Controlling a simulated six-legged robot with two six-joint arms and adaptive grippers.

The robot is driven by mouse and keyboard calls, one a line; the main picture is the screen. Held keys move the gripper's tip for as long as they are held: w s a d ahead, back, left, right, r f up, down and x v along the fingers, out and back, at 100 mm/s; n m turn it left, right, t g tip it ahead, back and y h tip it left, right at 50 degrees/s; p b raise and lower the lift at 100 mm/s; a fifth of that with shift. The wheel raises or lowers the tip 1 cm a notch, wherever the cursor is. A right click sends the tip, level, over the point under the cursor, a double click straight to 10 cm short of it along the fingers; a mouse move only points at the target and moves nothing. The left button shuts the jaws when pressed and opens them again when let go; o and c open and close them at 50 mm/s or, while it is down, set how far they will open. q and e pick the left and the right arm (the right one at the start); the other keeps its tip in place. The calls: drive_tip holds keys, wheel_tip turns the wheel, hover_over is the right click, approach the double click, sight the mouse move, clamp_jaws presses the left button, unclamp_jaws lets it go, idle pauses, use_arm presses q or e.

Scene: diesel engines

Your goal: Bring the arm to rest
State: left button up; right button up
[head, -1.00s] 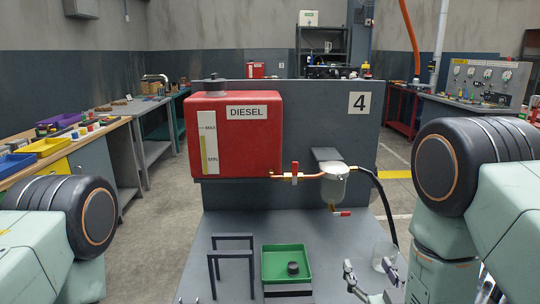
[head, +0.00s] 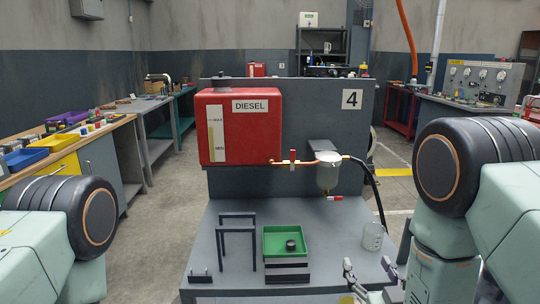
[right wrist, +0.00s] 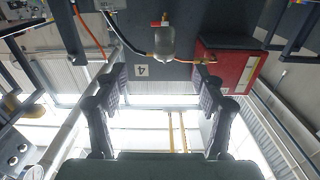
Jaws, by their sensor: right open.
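My right gripper (head: 367,268) is at the lower right of the head view, its two fingers spread and empty. In the right wrist view its open fingers (right wrist: 158,88) show with nothing between them, and the scene appears upside down. A clear glass beaker (head: 373,237) stands on the bench plate just beyond the right gripper, apart from it. My left arm shows at the left edge of the head view. Its gripper is not in view.
A red diesel tank (head: 240,128) and a filter bowl (head: 327,172) are on the grey panel (head: 310,100). A green tray (head: 287,256) holding a dark round part (head: 290,245) and a dark frame stand (head: 237,240) are on the bench. Floor is clear on both sides.

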drive_tip(key=s+d+f+g+b, duration=0.1)
drive_tip(key=s+d+f+g, duration=0.1)
drive_tip(key=s+f+g, duration=1.4)
drive_tip(key=s+f+g+b, duration=0.1)
drive_tip(key=s+f, duration=0.4)
drive_tip(key=s, duration=0.5)
drive_tip(key=s+f+g+b, duration=0.1)
drive_tip(key=s+f, duration=0.4)
drive_tip(key=s, duration=0.4)
drive_tip(key=shift+s+f+m, duration=0.3)
drive_tip(key=shift+s, duration=0.1)
drive_tip(key=shift+h, duration=0.3)
drive_tip(key=shift+d, duration=0.1)
drive_tip(key=shift+c, duration=0.3)
